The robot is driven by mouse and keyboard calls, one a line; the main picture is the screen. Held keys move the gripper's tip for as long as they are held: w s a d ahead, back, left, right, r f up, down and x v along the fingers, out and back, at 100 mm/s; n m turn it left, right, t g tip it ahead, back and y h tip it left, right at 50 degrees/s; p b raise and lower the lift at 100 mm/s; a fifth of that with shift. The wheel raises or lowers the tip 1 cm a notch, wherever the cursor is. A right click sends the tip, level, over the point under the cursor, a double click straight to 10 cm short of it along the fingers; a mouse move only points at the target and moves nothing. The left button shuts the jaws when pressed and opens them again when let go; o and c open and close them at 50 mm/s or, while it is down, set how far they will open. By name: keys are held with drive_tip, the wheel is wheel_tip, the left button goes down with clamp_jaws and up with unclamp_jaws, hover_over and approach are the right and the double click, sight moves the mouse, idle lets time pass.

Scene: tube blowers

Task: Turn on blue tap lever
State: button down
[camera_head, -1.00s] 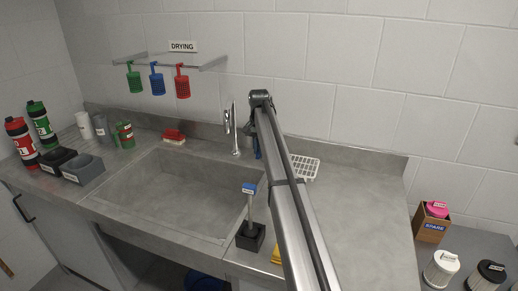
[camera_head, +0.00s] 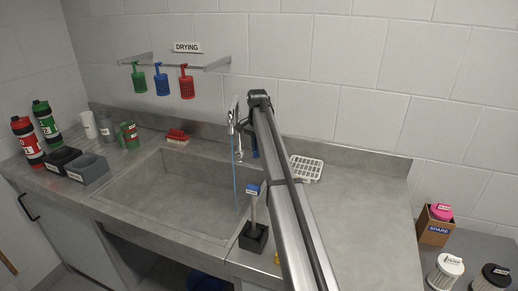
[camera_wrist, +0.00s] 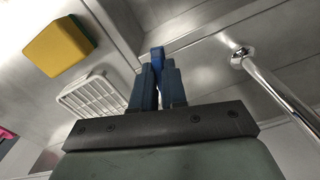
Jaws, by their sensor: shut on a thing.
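The blue tap lever (camera_wrist: 157,54) shows between the fingertips of my gripper (camera_wrist: 157,72) in the wrist view. The gripper is shut on it, with dark blue fingers on both sides that partly hide it. In the head view my gripper (camera_head: 254,150) is beside the chrome tap (camera_head: 235,112) at the back rim of the sink, largely hidden by my arm. The tap's pipe (camera_wrist: 275,90) runs down the right of the wrist view. A thin blue stream of water (camera_head: 236,172) falls from the spout into the sink (camera_head: 185,190).
A white rack (camera_head: 306,168) lies right of my arm, and a yellow sponge (camera_wrist: 58,46) shows in the wrist view. A brush in a black holder (camera_head: 253,238) stands at the sink's right edge. A red brush (camera_head: 177,137) lies behind the sink. The right counter is mostly clear.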

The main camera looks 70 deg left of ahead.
drive_tip(key=c, duration=1.2)
unclamp_jaws()
drive_tip(key=shift+o, duration=0.2)
drive_tip(key=shift+d, duration=0.1)
wheel_tip(320, 180, up, 14)
drive_tip(key=w+d+n, duration=0.2)
drive_tip(key=n, duration=0.1)
drive_tip(key=w+d+f, duration=0.3)
drive_tip(key=w+d, duration=0.1)
drive_tip(key=w, duration=0.4)
drive_tip(key=w+d+f+m+t, duration=0.1)
drive_tip(key=w+d+f, duration=0.2)
drive_tip(key=w+d, duration=0.2)
drive_tip(key=w+d+f+m, duration=0.1)
drive_tip(key=w+d+f, duration=0.3)
drive_tip(key=w, duration=0.8)
drive_tip(key=shift+d+t, duration=0.4)
drive_tip(key=shift+d, duration=0.1)
drive_tip(key=shift+c, duration=0.4)
